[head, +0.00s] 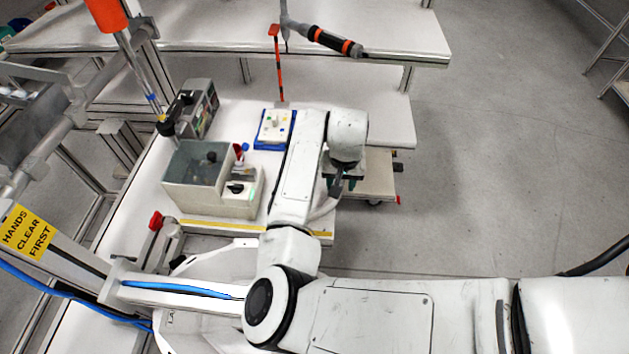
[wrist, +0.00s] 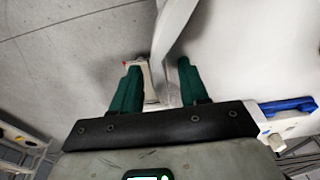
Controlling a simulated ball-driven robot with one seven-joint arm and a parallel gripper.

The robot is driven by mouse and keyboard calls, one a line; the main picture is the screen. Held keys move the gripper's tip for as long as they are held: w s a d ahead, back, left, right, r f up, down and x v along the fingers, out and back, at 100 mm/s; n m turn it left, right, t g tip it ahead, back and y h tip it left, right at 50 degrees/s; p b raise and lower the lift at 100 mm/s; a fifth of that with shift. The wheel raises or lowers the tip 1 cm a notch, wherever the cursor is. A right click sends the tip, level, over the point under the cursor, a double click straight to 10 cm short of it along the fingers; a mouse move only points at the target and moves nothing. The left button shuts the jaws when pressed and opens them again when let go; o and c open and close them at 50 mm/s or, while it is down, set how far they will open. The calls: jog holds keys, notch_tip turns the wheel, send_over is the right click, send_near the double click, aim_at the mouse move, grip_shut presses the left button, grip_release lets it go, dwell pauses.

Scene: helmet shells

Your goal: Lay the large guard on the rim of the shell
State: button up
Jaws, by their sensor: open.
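My gripper (wrist: 158,66) is open, its two green fingers apart. In the head view my gripper (head: 341,184) is at the right edge of the bench (head: 232,112), partly hidden by my own arm. In the wrist view a pale strip runs between and beyond the fingers; I cannot tell whether it is a bench edge or a separate part, or whether the fingers touch it. I cannot make out the large guard or the shell in either view; my arm covers part of the bench.
A blue tray (head: 261,143) with a white plate lies on the bench; the tray also shows in the wrist view (wrist: 290,105). A grey machine with a clear cover (head: 200,172) stands at left. A screwdriver (head: 335,42) hangs above. Open floor (head: 510,180) lies right.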

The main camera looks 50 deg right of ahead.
jog(key=shift+f, duration=0.1)
jog(key=shift+c, duration=0.2)
grip_shut()
dwell(0.5)
